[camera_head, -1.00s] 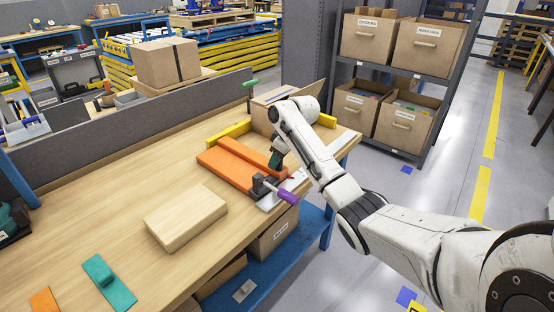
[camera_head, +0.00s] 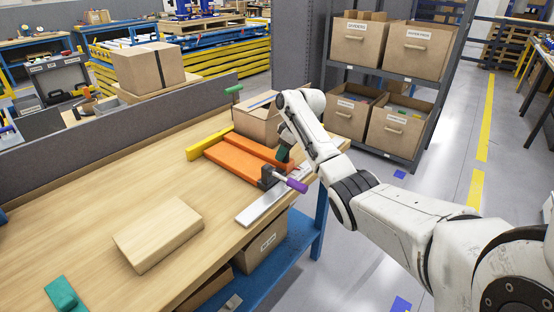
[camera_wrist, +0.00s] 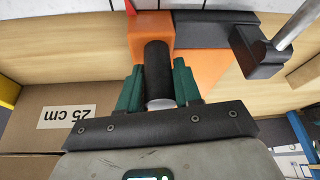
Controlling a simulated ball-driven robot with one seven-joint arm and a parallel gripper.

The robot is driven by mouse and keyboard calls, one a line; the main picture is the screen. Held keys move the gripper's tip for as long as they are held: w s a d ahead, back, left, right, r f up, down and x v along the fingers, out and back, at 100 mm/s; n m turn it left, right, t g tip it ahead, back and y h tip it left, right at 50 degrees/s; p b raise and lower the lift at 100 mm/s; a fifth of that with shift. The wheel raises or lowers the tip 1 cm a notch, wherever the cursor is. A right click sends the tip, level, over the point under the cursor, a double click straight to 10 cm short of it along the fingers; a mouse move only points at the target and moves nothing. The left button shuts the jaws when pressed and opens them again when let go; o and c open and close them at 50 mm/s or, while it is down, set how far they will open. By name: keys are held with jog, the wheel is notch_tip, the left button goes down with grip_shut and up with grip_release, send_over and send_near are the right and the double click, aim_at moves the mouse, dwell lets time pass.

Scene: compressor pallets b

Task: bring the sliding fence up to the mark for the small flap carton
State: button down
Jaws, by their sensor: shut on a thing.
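The orange sliding fence (camera_head: 240,160) lies on the bench, with a black clamp (camera_head: 268,177) and purple lever (camera_head: 292,183) at its near end. My gripper (camera_head: 285,152) is at the fence's right side. In the wrist view, my gripper's green fingers (camera_wrist: 158,92) are shut around a black upright knob (camera_wrist: 158,72) on the orange fence (camera_wrist: 150,28). A metal rail (camera_head: 262,206) runs along the bench's front edge; its marks are too small to read. An open flap carton (camera_head: 257,122) stands just beyond the fence, partly hidden by my arm.
Shelves with bins stand behind my arm.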

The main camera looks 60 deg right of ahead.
jog(key=shift+s+d, duration=0.15)
jog(key=shift+d, duration=0.65)
jog(key=c, duration=0.8)
grip_release()
jog(key=shift+c, duration=0.2)
jog(key=v, duration=1.1)
jog(key=shift+f, duration=0.1)
